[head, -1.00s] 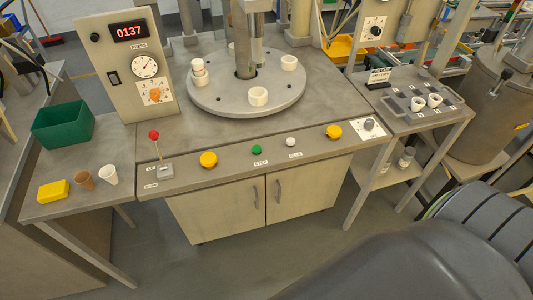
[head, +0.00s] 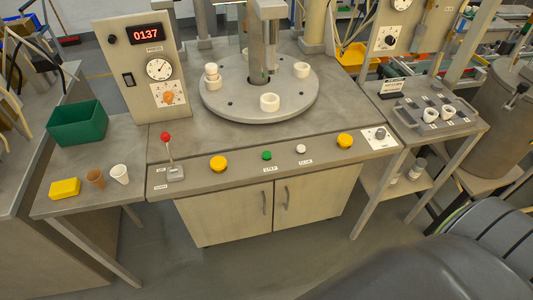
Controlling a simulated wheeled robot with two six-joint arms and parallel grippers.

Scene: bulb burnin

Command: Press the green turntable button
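The green button (head: 266,156) sits on the front panel of the grey press bench, between a large yellow button (head: 218,163) on its left and a small white button (head: 301,149) on its right. The round grey turntable (head: 236,106) lies behind it, under the press column (head: 265,40). It carries white ring-shaped pieces at the front (head: 270,102) and right (head: 302,69), and a stacked piece (head: 212,76) at the left. Nothing touches the green button. Neither of my grippers shows in the head view.
A red-knobbed lever (head: 167,150) stands at the panel's left, and another yellow button (head: 345,141) at its right. A side table at left holds a green bin (head: 77,123), a yellow block (head: 64,188) and two cups. A tray (head: 433,121) with white pieces stands right.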

